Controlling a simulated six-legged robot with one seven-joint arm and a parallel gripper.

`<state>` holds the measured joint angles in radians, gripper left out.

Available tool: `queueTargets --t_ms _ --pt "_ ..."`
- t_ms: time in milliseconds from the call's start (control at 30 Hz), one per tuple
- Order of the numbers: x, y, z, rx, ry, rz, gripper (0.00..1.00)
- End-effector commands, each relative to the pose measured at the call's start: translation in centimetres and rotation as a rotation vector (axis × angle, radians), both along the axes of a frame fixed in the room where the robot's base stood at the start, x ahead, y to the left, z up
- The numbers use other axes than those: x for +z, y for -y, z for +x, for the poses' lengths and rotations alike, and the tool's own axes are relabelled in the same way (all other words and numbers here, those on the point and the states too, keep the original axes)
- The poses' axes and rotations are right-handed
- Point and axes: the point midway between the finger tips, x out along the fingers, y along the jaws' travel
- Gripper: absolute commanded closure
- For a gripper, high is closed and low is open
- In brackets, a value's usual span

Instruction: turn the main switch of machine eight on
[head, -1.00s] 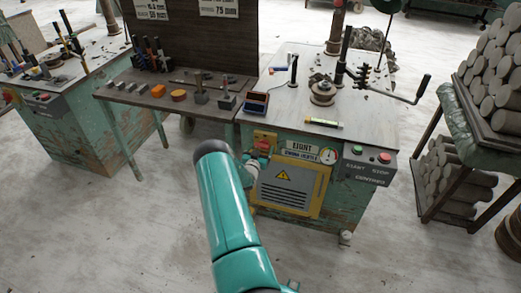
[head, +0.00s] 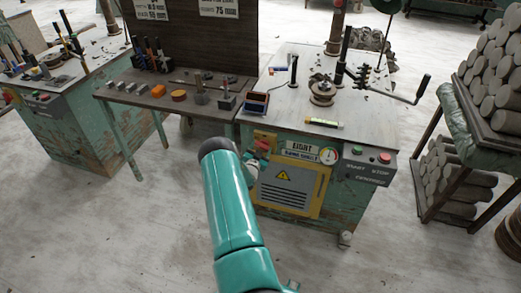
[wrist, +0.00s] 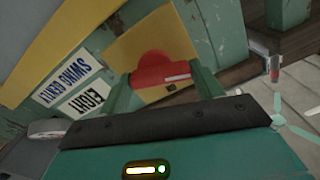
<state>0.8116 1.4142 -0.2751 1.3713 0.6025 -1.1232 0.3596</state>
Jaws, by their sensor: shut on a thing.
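Machine eight (head: 350,205) is the worn green machine with a wooden-grey top, marked with an "EIGHT" label (head: 300,147). Its main switch is a red handle (wrist: 163,76) on a yellow plate (wrist: 140,42); in the head view the red switch (head: 262,146) shows small beside my arm. My gripper (wrist: 165,88) is shut on the red handle, one finger on each side. In the head view my gripper (head: 254,160) is partly hidden by my arm. The handle's far side and its marks are hidden.
Green and red start and stop buttons (head: 371,155) are on a grey box. A tool bench (head: 120,92) adjoins at left. Shelves of clay logs (head: 455,185) stand right.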

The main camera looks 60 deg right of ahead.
Motion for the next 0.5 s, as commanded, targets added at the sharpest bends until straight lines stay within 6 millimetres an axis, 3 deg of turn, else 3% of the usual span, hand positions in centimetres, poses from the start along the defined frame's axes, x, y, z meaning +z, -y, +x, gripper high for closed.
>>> queueTargets --t_ms 500 --pt "0.14 -0.04 -0.22 -0.001 0.484 0.079 0.57"
